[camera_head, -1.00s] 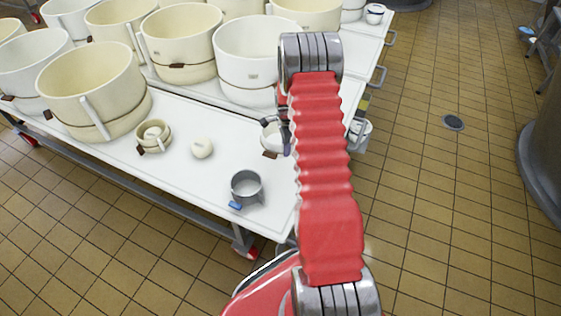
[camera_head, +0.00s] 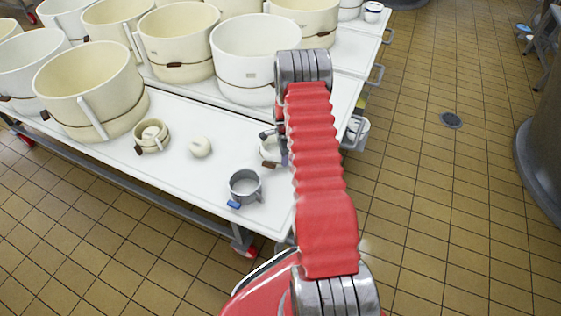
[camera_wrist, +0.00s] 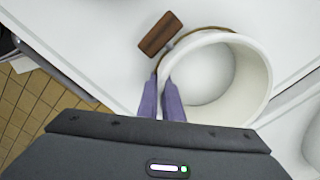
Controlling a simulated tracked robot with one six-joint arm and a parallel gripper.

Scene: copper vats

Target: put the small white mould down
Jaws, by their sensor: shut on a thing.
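The small white mould (camera_wrist: 258,82) is a round open cup with a brown tag (camera_wrist: 160,34) at its side. In the wrist view my gripper (camera_wrist: 161,80) has its two purple-grey fingers closed on the near left wall of the mould. The mould appears upright, over the white table top (camera_wrist: 100,30). I cannot tell whether its base touches the table. In the head view the mould (camera_head: 268,151) shows only partly, left of my red arm, which hides the rest of it and most of the gripper.
Large vats (camera_head: 90,92) fill the back. Bare table lies between the grey cup and my arm.

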